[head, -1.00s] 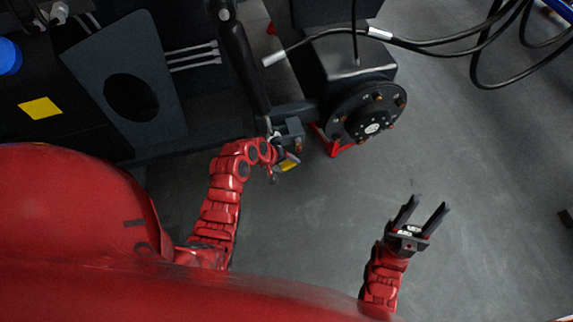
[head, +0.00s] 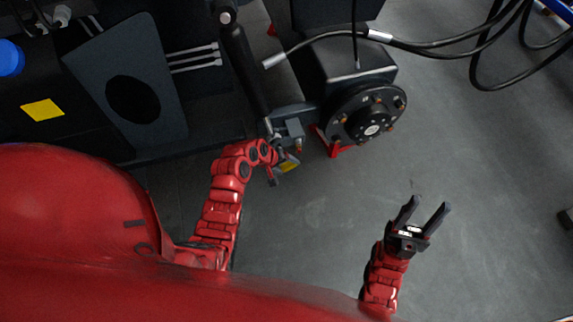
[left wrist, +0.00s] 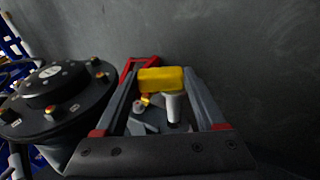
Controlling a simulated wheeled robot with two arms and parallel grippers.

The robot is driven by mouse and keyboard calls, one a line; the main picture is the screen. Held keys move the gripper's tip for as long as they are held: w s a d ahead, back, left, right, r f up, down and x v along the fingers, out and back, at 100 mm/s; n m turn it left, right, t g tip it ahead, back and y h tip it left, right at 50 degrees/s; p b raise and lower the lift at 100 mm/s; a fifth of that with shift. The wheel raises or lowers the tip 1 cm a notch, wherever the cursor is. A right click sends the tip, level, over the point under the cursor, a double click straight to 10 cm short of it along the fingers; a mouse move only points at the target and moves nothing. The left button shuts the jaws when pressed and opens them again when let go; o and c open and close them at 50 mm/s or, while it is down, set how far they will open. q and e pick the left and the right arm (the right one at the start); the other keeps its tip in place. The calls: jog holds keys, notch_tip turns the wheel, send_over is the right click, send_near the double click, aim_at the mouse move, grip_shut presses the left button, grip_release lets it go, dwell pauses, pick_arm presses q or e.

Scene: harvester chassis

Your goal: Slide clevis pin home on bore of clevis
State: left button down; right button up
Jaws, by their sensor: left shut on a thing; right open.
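The clevis (head: 291,131) is a dark grey bracket at the lower end of a black cylinder, left of the wheel hub. My left gripper (head: 280,168) is just below it in the head view. It is shut on the yellow part of the clevis pin (head: 289,166). In the left wrist view the yellow block (left wrist: 162,80) sits between the fingertips, with a pale grey shaft (left wrist: 173,107) beside grey bracket plates. I cannot tell how far the shaft is in the bore. My right gripper (head: 427,215) is open and empty over bare floor.
The round black hub (head: 368,113) with studs stands right of the clevis, with a red stand (head: 337,148) under it. The black cylinder (head: 245,70) runs up from the clevis. Black cables (head: 430,44) hang at the upper right.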

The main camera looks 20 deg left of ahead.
pick_arm(q)
jog(key=shift+w, duration=0.1)
jog(key=shift+w+a+b, duration=0.6)
jog(key=shift+w+a, duration=0.1)
jog(key=shift+w, duration=0.3)
jog(key=shift+w+a+b, duration=0.65)
jog(key=shift+w+a, duration=0.05)
jog(key=shift+w, duration=0.35)
jog(key=shift+w+a+b, duration=0.6)
jog(key=shift+w+a, duration=0.1)
jog(key=shift+w, duration=0.3)
grip_release()
jog(key=p+v, duration=0.1)
jog(key=v, duration=1.6)
jog(key=shift+r, duration=0.25)
jog(key=shift+c, duration=0.2)
